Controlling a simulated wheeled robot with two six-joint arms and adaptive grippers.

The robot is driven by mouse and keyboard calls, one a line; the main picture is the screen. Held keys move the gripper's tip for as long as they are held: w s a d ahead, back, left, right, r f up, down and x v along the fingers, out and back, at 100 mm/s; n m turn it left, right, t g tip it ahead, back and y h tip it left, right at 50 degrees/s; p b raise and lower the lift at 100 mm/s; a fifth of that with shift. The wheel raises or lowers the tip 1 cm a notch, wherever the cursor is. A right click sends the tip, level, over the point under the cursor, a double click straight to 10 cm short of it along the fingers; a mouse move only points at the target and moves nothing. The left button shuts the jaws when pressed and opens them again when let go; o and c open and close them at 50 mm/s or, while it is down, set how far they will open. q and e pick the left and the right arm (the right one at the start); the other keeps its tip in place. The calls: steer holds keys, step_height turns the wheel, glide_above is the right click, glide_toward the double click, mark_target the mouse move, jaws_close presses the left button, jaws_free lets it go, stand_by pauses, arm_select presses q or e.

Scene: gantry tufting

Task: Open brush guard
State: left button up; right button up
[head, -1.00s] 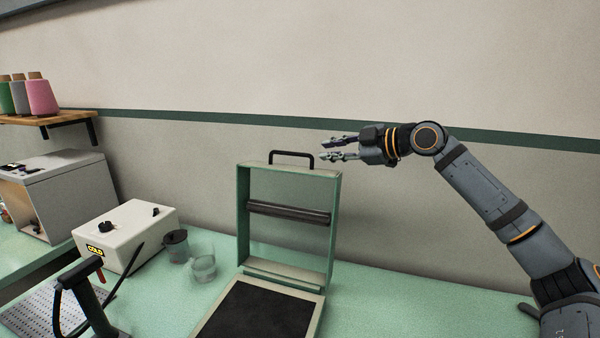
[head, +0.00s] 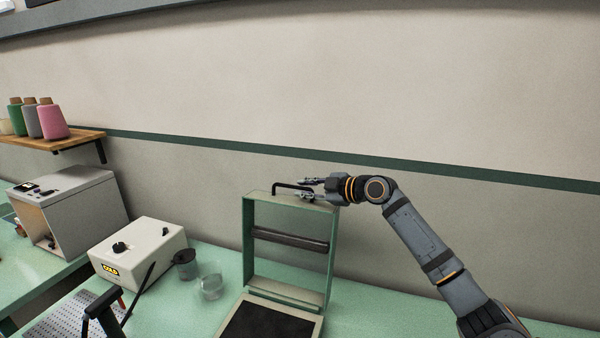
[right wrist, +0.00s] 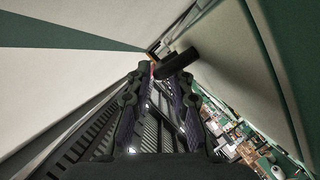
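The brush guard is a green frame (head: 248,240) standing upright at the back edge of a low base with a dark pad (head: 268,322). A dark roller bar (head: 290,239) crosses the frame. A black handle (head: 277,188) sits on its top edge. My right gripper (head: 303,189) is open at the right end of the handle, its fingers pointing left. In the right wrist view a dark bar, likely the handle (right wrist: 177,64), shows at the tips of the parted fingers (right wrist: 160,82). I cannot tell whether they touch it.
A white box labelled COLD (head: 140,252), a dark cup (head: 185,264) and a clear cup (head: 211,287) stand left of the guard. A shelf (head: 60,141) with yarn cones is at far left. The green table (head: 370,310) right of the guard is clear.

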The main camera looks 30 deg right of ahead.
steer(key=shift+p+x, duration=0.4)
steer(key=shift+x, duration=0.85)
steer(key=shift+d+f, duration=0.1)
jaws_close()
